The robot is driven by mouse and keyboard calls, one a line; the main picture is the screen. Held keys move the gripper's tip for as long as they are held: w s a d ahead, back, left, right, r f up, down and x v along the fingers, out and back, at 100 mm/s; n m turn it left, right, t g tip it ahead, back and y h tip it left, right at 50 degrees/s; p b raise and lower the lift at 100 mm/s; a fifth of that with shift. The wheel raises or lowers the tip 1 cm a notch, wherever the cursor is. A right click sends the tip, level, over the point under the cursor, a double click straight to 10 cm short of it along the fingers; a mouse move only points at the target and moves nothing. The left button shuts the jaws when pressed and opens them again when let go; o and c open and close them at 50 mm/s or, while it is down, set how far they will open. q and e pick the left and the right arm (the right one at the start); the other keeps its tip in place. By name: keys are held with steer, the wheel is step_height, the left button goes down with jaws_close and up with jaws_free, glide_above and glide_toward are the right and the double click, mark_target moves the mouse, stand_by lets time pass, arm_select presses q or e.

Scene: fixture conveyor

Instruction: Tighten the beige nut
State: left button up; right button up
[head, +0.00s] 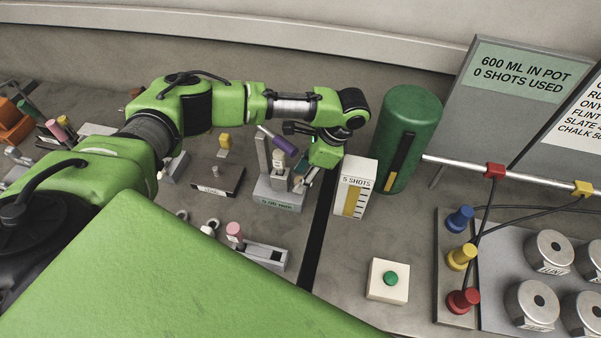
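A grey fixture (278,200) with a green label on its front stands near the middle. It has a grey upright, a purple handle (285,146) and a small pale beige piece (280,170), which may be the beige nut; it is too small to be sure. My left gripper (304,181) points down just right of this piece, close to the fixture. Its fingertips are small and partly hidden, so I cannot tell whether they are open or touching anything. My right gripper is not in view.
A white box marked "5 SHOTS" (354,188) and a tall green cylinder (407,138) stand close to the gripper's right. Several other fixtures, one with a pink knob (235,231), stand left. Colored knobs and metal cylinders (532,304) are right.

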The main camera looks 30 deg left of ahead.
arm_select(q)
steer(key=shift+s+a+f, duration=0.1)
steer(key=shift+a+f, duration=0.05)
steer(key=shift+f, duration=0.35)
jaws_close()
steer(key=shift+s+r+m+t+p, duration=0.1)
steer(key=shift+r+m+t+p, duration=0.2)
steer(key=shift+m+p, duration=0.75)
steer(key=shift+f+m+p, duration=0.1)
steer(key=shift+m+p, duration=0.15)
steer(key=shift+p, duration=0.15)
steer(key=shift+f+m+t, duration=0.15)
steer(key=shift+m+t, duration=0.15)
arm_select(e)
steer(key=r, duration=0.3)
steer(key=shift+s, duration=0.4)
arm_select(q)
jaws_free()
